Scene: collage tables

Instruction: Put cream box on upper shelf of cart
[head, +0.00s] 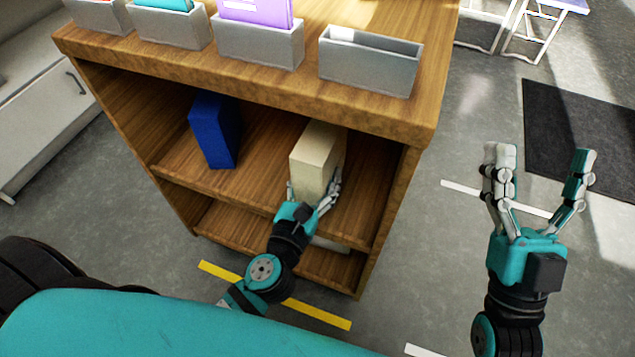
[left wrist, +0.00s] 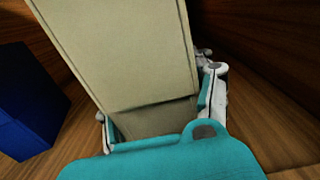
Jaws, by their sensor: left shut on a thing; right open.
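The cream box (head: 313,165) stands upright at the right part of the upper shelf (head: 262,165) of the wooden cart (head: 430,95). My left gripper (head: 314,196) is shut on the lower part of the cream box, its fingers on both sides. The cream box (left wrist: 120,50) fills the middle of the left wrist view, with the left gripper's fingers (left wrist: 160,125) around its near end. Whether the box's base touches the shelf is hidden. My right gripper (head: 540,180) is open and empty, to the right of the cart above the floor.
A blue box (head: 213,130) stands on the same shelf to the left, apart from the cream box. Grey bins (head: 370,62) line the cart top. A lower shelf (head: 225,222) lies beneath, with a pale thing (head: 331,244) partly hidden there. A dark mat (head: 585,135) lies at right.

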